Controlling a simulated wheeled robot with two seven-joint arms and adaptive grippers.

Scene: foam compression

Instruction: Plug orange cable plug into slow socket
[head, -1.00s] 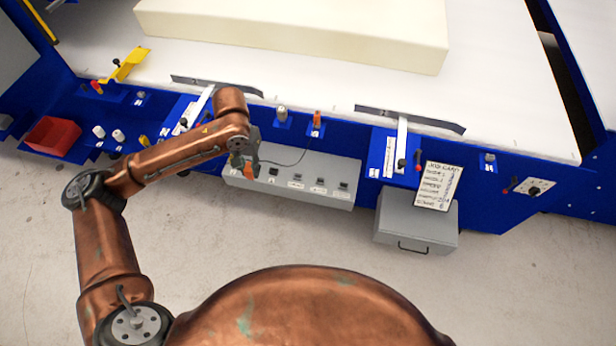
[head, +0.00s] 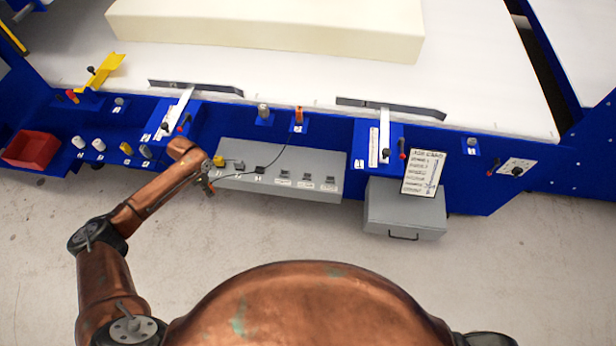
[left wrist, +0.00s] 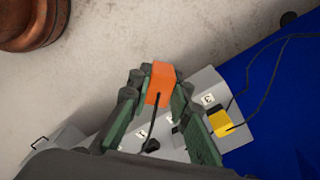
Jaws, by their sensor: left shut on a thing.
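My left gripper (head: 207,186) is shut on the orange cable plug (left wrist: 161,80). In the left wrist view the plug sits between the green finger pads, with a black cable running from it. In the head view the gripper is at the left end of the grey socket box (head: 325,194), off its front edge, and mostly hides the plug. The box has a row of sockets with small labels too small to read, so I cannot tell which is slow. My right gripper is not in view.
An orange piece (head: 298,114) stands on the blue ledge behind the box, with a dark cable near it. A grey case (head: 404,212) and a job card (head: 424,172) are to the right. A red bin (head: 32,149) is at far left. Floor in front is clear.

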